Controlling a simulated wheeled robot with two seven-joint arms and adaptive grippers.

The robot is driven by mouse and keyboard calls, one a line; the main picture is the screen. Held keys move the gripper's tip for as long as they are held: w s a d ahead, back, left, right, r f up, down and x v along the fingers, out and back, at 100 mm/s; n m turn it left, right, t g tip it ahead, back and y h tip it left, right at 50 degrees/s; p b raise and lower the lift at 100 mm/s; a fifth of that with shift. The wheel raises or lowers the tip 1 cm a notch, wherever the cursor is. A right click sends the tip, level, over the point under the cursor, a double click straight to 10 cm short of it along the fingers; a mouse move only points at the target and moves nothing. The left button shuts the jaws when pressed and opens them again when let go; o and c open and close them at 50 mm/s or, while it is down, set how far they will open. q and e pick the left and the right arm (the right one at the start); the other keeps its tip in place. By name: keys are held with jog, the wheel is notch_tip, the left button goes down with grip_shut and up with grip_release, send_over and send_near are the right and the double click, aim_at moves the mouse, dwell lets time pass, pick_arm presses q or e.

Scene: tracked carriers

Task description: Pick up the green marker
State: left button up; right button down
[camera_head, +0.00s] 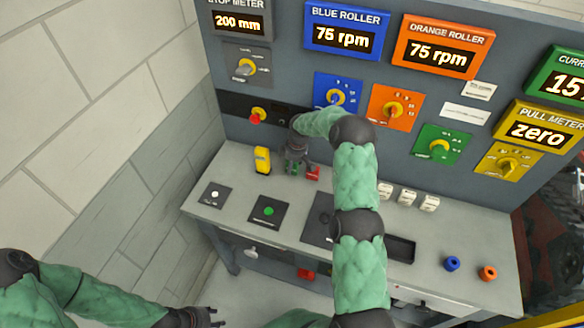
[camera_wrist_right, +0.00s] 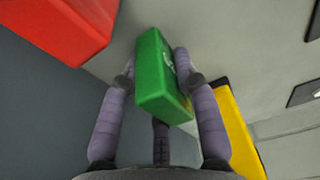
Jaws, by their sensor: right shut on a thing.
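The green marker (camera_wrist_right: 162,80) is a block-shaped green piece in the right wrist view, with a light symbol on one face. My right gripper (camera_wrist_right: 155,82) is shut on it, with fingers on both sides. In the head view my right gripper (camera_head: 294,155) is at the back of the grey bench, and only a little of the green marker (camera_head: 294,169) shows below it. I cannot tell whether the marker touches the bench. My left gripper (camera_head: 203,317) is low at the bottom edge, away from the bench top; its opening is unclear.
A yellow block (camera_head: 262,160) stands left of my right gripper and a red block (camera_head: 313,173) right of it. The bench (camera_head: 235,180) also bears button plates, white blocks (camera_head: 407,196), a black tray (camera_head: 400,248) and blue and orange rings. A control panel (camera_head: 300,75) rises behind.

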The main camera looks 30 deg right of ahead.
jog(key=shift+r, duration=0.1)
jog(key=shift+r, duration=0.45)
notch_tip(320, 180, up, 2)
jog(key=shift+r, duration=0.15)
jog(key=s+a+r, duration=0.7)
jog(key=s+r, duration=0.2)
jog(key=s, duration=0.2)
jog(key=shift+s+a+r+p, duration=0.3)
jog(key=shift+s+a+p, duration=0.05)
jog(key=shift+a+p, duration=0.05)
